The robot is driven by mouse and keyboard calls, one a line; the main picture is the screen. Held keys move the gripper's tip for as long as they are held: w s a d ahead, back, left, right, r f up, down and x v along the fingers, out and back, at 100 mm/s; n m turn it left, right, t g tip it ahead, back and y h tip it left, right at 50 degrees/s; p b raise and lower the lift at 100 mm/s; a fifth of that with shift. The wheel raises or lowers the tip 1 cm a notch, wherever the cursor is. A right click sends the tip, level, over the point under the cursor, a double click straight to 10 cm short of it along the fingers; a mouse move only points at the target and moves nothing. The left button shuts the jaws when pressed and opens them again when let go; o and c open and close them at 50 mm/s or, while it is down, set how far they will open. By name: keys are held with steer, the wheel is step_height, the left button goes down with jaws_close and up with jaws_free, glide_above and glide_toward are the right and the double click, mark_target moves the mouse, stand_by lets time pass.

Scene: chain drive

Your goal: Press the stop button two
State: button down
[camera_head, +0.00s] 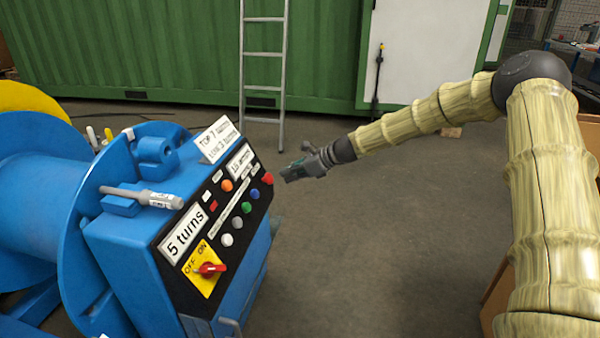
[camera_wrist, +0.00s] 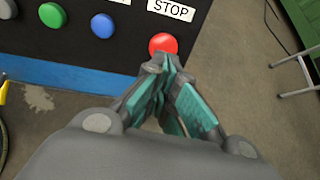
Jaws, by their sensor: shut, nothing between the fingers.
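The red stop button (camera_wrist: 163,44) sits at the panel's end in the wrist view, just under a white label reading STOP (camera_wrist: 171,9). In the head view a red button (camera_head: 268,179) shows at the far right end of the sloping control panel. My gripper (camera_wrist: 167,62) is shut and empty, with teal pads on its fingers. In the wrist view its fingertips reach the lower edge of the red button; whether they touch it I cannot tell. In the head view my gripper (camera_head: 285,174) is just right of that button.
The blue machine's black panel (camera_head: 212,222) also carries a blue button (camera_head: 255,193), a green button (camera_head: 247,208), an orange button (camera_head: 227,185) and a red rotary switch (camera_head: 210,268). A ladder (camera_head: 264,75) leans behind. The floor right of the machine is clear.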

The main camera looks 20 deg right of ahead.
mark_target(272, 179)
steer(key=x, duration=0.4)
steer(key=shift+b, duration=0.3)
steer(key=shift+w+a, duration=0.1)
steer(key=shift+p+x, duration=0.35)
steer(key=shift+x, duration=0.5)
steer(key=shift+a, duration=0.2)
steer(key=shift+d+r, duration=0.1)
steer(key=shift+r, duration=0.1)
steer(key=shift+s+d+r+p, duration=0.35)
steer(key=shift+r+p, duration=0.1)
steer(key=shift+p, duration=0.45)
steer(key=p+v, duration=0.2)
steer(key=v, duration=1.1)
steer(key=shift+d+f, duration=0.15)
steer(key=shift+f, duration=0.2)
steer(key=shift+f, duration=0.1)
